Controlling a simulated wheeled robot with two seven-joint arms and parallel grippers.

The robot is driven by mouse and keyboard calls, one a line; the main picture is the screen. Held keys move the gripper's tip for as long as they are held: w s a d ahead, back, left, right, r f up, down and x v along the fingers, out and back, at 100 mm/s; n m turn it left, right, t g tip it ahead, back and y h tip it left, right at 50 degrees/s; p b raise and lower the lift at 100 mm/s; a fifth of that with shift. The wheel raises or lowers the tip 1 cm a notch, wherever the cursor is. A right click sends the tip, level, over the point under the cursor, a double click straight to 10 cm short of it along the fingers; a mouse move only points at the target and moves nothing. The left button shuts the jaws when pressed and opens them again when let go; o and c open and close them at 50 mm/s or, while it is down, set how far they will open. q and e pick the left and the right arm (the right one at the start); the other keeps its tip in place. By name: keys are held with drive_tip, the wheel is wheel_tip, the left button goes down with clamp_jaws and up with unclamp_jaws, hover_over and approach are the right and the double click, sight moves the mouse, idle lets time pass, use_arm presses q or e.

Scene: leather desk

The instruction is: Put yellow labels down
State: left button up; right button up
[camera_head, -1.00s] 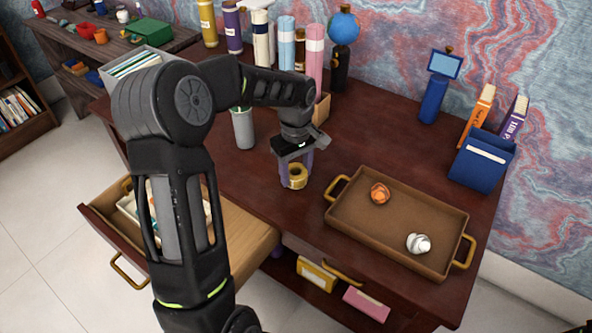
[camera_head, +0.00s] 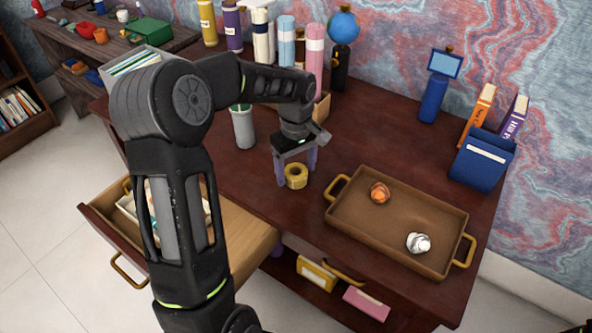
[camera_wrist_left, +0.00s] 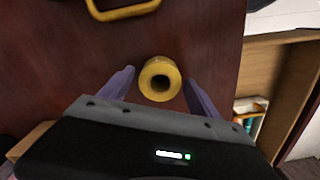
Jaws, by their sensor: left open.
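A yellow roll (camera_head: 296,176), which looks like the yellow labels, stands on the dark red desk (camera_head: 375,135) just left of the brown tray (camera_head: 399,207). My left gripper (camera_head: 296,178) is open, with its purple fingers down on both sides of the roll. In the left wrist view the roll (camera_wrist_left: 160,79) sits between the spread fingertips, with a gap on each side. My right gripper is not in view.
The tray holds an orange crumpled ball (camera_head: 380,193) and a white one (camera_head: 418,243). A grey-green cup (camera_head: 243,127) stands to the left of the roll. An open drawer (camera_head: 240,235) juts out at the front left. Blue holders and books stand at the right back.

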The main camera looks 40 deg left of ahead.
use_arm(q)
wheel_tip(320, 180, up, 11)
drive_tip(key=shift+r, duration=0.15)
idle(0.8)
